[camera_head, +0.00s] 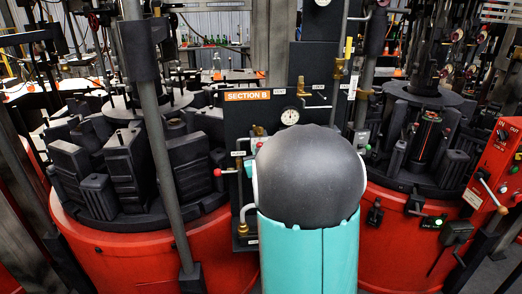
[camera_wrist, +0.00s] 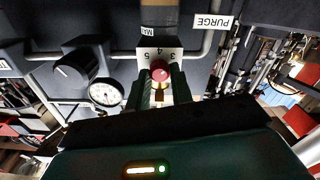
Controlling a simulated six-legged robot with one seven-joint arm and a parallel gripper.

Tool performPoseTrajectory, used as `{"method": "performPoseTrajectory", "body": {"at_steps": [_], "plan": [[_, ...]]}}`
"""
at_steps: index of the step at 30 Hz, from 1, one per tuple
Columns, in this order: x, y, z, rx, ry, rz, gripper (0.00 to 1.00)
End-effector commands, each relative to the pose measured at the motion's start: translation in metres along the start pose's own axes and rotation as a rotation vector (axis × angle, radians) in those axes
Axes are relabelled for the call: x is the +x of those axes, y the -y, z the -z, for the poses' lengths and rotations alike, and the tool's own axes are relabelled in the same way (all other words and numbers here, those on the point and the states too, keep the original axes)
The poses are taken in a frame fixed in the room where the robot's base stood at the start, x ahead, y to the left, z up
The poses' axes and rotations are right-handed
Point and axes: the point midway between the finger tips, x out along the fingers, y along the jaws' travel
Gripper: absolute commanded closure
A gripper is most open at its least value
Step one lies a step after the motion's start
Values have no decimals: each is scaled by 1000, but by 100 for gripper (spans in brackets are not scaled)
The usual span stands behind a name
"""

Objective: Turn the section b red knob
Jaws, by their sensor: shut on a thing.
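The red knob (camera_wrist: 160,72) shows in the wrist view, in front of a white plate (camera_wrist: 147,55) with upside-down numbers. My gripper (camera_wrist: 161,84) has its two dark green fingers on either side of the knob and is shut on it. The knob's pointing direction is hard to read. In the head view, my teal and black arm covers my gripper and this knob. The orange SECTION B sign (camera_head: 248,96) is on the dark panel (camera_head: 236,121) left of my arm.
In the wrist view, a black knob (camera_wrist: 76,69) and a gauge (camera_wrist: 105,93) are left of the red knob, and a PURGE label (camera_wrist: 212,21) is at upper right. In the head view, red-based moulds (camera_head: 150,255) stand on both sides, and a pole (camera_head: 158,140) stands left of the panel.

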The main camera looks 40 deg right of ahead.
Motion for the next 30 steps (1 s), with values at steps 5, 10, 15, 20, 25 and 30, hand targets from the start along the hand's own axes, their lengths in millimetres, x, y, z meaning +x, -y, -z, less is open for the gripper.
{"method": "performPoseTrajectory", "body": {"at_steps": [5,10,15,20,25,30], "plan": [[0,2,-1,-168,2,2,100],[0,2,-1,-328,3,2,100],[0,2,-2,-478,3,2,100],[-1,2,-2,-592,3,3,100],[-1,2,-2,-679,3,2,100],[-1,2,-2,-728,4,2,100]]}}
